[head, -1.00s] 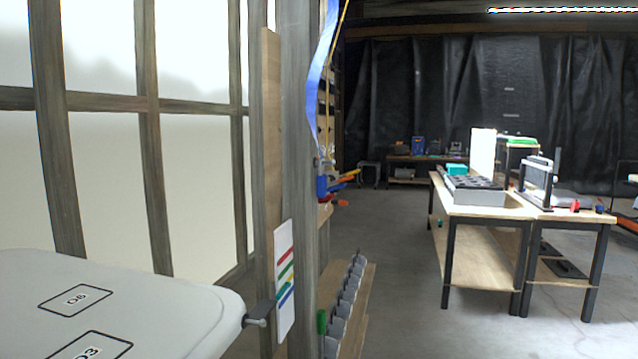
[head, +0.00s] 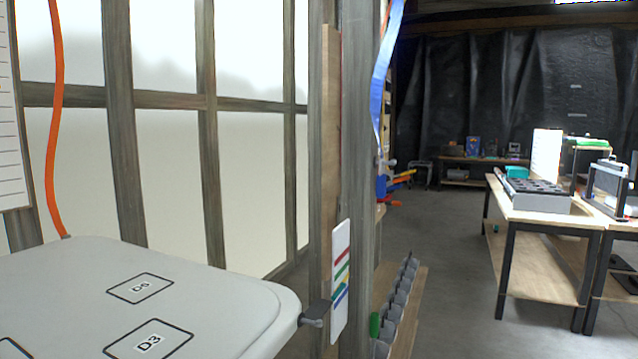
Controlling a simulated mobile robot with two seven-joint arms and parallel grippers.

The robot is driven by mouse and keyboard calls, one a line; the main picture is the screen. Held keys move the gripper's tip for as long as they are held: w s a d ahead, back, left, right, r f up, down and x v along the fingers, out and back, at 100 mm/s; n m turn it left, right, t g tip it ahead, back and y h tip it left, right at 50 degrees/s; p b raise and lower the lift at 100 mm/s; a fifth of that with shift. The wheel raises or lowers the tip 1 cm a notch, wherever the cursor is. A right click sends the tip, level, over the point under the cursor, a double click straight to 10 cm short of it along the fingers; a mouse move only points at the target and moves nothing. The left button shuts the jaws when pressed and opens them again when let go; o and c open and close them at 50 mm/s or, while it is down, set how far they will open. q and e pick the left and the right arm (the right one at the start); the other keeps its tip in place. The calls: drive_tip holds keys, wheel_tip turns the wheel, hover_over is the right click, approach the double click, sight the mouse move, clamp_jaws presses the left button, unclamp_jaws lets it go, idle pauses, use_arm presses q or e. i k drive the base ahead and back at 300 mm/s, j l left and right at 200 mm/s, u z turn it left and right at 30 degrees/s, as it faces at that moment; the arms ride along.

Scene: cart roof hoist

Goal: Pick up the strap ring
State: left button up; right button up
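I cannot make out a strap ring for certain. A blue strap (head: 384,75) hangs beside the wooden post at centre right, with a blue piece (head: 381,187) lower down near its end. An orange strap or hose (head: 55,130) hangs at the left and its lower end meets the back edge of the pale cart roof (head: 225,290). No ring shows clearly on either one. Neither of my grippers is in view.
The pale surface with marked boxes fills the lower left, with a dark latch (head: 314,313) at its right corner. A wooden post (head: 358,150) stands behind it. A workbench (head: 545,215) stands at right, with open floor (head: 455,270) before it.

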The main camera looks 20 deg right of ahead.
sight(381, 178)
drive_tip(key=i+l+u, duration=0.1)
drive_tip(key=l+u, duration=0.25)
drive_tip(key=i+l+u, duration=0.1)
drive_tip(key=l+u, duration=0.65)
drive_tip(key=l, duration=0.25)
drive_tip(key=l+u, duration=0.2)
drive_tip(key=l, duration=0.55)
drive_tip(key=l+u, duration=0.25)
drive_tip(key=l, duration=0.5)
drive_tip(key=k+l, duration=0.1)
drive_tip(key=l, duration=0.4)
drive_tip(key=k+l, duration=0.1)
drive_tip(key=l, duration=0.45)
drive_tip(key=l+u, duration=0.1)
drive_tip(key=l, duration=0.4)
drive_tip(key=k, duration=0.1)
